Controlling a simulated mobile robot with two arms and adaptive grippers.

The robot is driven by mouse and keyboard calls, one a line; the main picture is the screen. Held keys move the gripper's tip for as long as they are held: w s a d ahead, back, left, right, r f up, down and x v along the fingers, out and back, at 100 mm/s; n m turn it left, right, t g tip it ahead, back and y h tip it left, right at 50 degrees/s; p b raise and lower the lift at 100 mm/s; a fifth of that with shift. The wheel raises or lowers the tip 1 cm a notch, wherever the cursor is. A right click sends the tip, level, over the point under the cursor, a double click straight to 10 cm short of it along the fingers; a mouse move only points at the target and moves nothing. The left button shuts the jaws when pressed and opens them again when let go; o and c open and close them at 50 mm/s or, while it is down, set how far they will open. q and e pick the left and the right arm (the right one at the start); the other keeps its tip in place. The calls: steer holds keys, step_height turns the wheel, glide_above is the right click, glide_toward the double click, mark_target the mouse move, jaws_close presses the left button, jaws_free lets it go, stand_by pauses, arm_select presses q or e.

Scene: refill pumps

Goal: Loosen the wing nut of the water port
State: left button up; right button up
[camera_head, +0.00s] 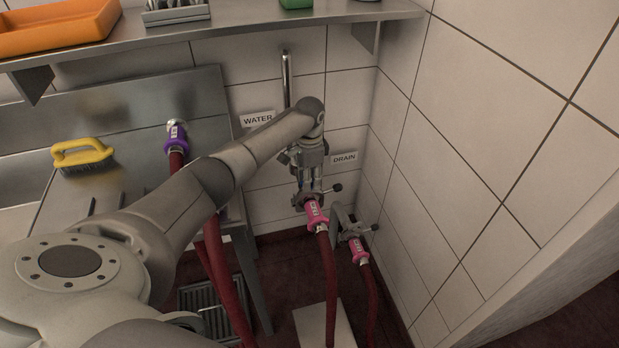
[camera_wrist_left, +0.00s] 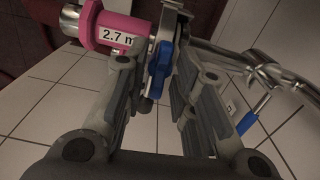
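The water port's clamp (camera_head: 301,198) is on the tiled wall below the WATER sign (camera_head: 257,119), partly hidden by my left gripper. A pink hose coupling (camera_head: 315,214) hangs from it; in the left wrist view this coupling (camera_wrist_left: 112,32) bears a "2.7 m" label. A blue wing nut (camera_wrist_left: 158,72) sits beside the clamp. My left gripper (camera_wrist_left: 163,68) has its fingers on either side of the wing nut. The fingers stand apart, with some room around the nut; whether one touches it is hard to tell. My right gripper is not in view.
The drain port's clamp (camera_head: 355,230) and its pink coupling (camera_head: 359,250) are close by at right. A purple coupling (camera_head: 177,138) and yellow brush (camera_head: 82,155) are at left. A shelf (camera_head: 240,27) runs above. Red hoses (camera_head: 331,285) hang below.

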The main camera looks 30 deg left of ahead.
arm_select(q)
jaws_close()
